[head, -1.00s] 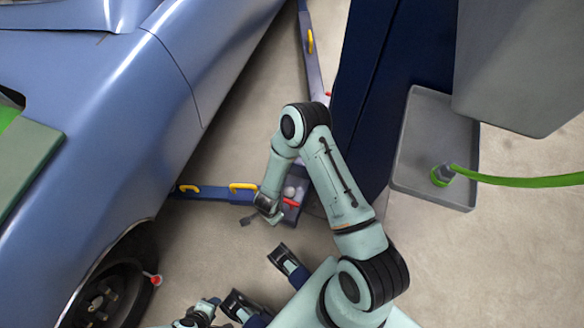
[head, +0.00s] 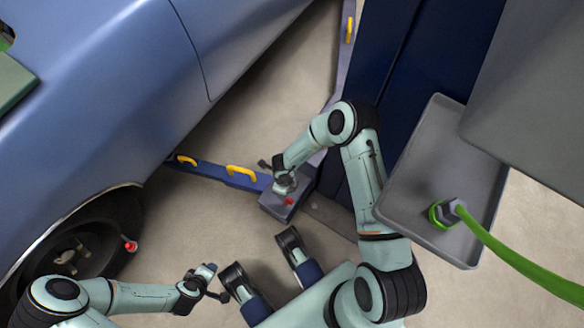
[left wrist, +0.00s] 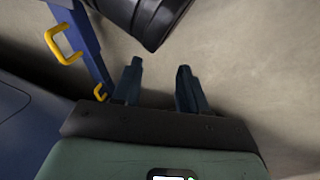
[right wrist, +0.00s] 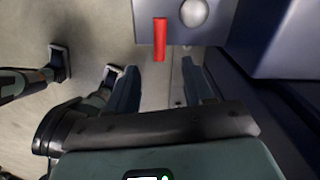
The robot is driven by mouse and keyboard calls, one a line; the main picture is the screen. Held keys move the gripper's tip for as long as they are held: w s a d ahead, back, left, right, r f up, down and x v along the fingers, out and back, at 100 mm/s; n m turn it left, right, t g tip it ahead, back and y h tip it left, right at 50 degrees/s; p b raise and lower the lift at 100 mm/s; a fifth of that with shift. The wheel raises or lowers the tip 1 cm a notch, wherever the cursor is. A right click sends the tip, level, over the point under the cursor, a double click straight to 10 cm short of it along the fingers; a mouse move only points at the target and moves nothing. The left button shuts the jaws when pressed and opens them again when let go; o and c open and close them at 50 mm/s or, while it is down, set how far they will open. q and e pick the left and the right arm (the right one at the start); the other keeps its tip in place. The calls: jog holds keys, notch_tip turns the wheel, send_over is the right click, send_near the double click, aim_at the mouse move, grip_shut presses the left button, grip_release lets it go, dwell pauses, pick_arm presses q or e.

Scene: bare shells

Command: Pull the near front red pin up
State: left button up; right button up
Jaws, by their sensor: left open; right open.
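The near front red pin (head: 288,201) stands at the grey block (head: 276,204) at the inner end of the near blue lift arm. In the right wrist view the red pin (right wrist: 160,38) shows just beyond my right gripper (right wrist: 160,68), roughly centred between its fingers and beside a silver round knob (right wrist: 194,12). My right gripper is open and empty; I cannot tell whether it touches the pin. My left gripper (left wrist: 158,68) is open and empty, over the floor, well to the lower left of the pin in the head view.
A blue car (head: 120,80) fills the left side. A dark blue lift post (head: 415,50) stands behind the pin. The near lift arm (head: 212,171) has yellow handles. A grey tray (head: 408,195) with a green hose (head: 510,258) is at right. Open floor (head: 215,225) lies in front.

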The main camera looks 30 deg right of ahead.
aim_at(286, 201)
notch_tip(286, 201, down, 4)
jog(key=shift+r+b, duration=0.1)
jog(key=shift+b, duration=0.55)
notch_tip(286, 201, down, 9)
jog(key=b, duration=0.3)
jog(key=shift+r, duration=0.1)
pick_arm(q)
jog(key=s+a+f+g, duration=0.1)
jog(key=s+f+g, duration=0.1)
jog(key=s+f, duration=0.5)
jog(key=shift+a+g, duration=0.35)
jog(key=shift+g, duration=0.05)
pick_arm(e)
jog(key=shift+f, duration=0.4)
grip_shut()
pick_arm(q)
jog(key=shift+w, duration=0.15)
pick_arm(e)
jog(key=shift+r, duration=0.15)
